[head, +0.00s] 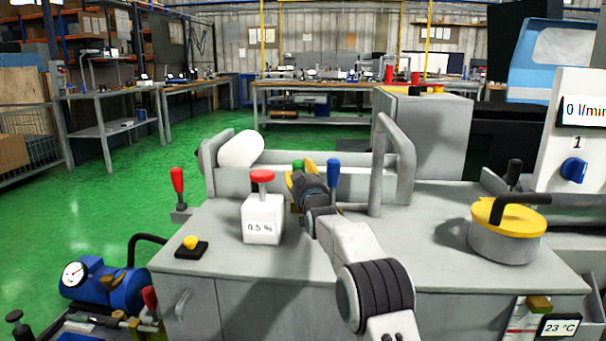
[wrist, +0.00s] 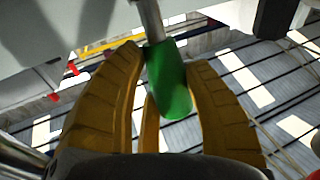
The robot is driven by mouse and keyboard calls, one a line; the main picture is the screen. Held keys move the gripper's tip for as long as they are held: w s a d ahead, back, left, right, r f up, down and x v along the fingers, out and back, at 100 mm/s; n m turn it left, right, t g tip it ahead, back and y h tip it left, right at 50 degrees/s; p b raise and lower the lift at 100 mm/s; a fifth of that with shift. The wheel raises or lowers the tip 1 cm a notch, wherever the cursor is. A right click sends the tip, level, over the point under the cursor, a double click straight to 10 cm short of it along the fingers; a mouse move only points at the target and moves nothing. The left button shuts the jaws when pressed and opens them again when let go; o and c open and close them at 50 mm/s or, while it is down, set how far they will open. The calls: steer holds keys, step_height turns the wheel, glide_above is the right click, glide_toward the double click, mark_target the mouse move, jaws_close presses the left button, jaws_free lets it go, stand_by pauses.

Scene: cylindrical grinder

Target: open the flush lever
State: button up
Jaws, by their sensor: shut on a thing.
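A lever with a green handle (head: 298,163) stands at the front of the grey trough on the machine. My gripper (head: 300,178) is at this lever, and my arm reaches up to it from the lower right. In the wrist view the yellow fingers are closed around the green handle (wrist: 172,88), one on each side. The handle's metal rod (wrist: 152,20) runs up out of the picture. A lever with a blue handle (head: 334,172) stands just to the right, and one with a red handle (head: 178,180) farther left. I see no label naming the flush lever.
A white box marked 0.5 with a red knob (head: 262,177) stands close left of my arm. A grey bent pipe (head: 378,165) rises to the right. A yellow-lidded pot (head: 508,220) stands at the right. The grey top between arm and pot is clear.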

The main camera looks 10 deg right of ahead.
steer(key=shift+a+r, duration=0.1)
steer(key=shift+r, duration=0.05)
steer(key=o, duration=1.3)
steer(key=shift+s, duration=0.1)
steer(key=s+f, duration=0.1)
steer(key=s, duration=0.6)
steer(key=shift+s, duration=0.1)
steer(key=shift+c, duration=0.4)
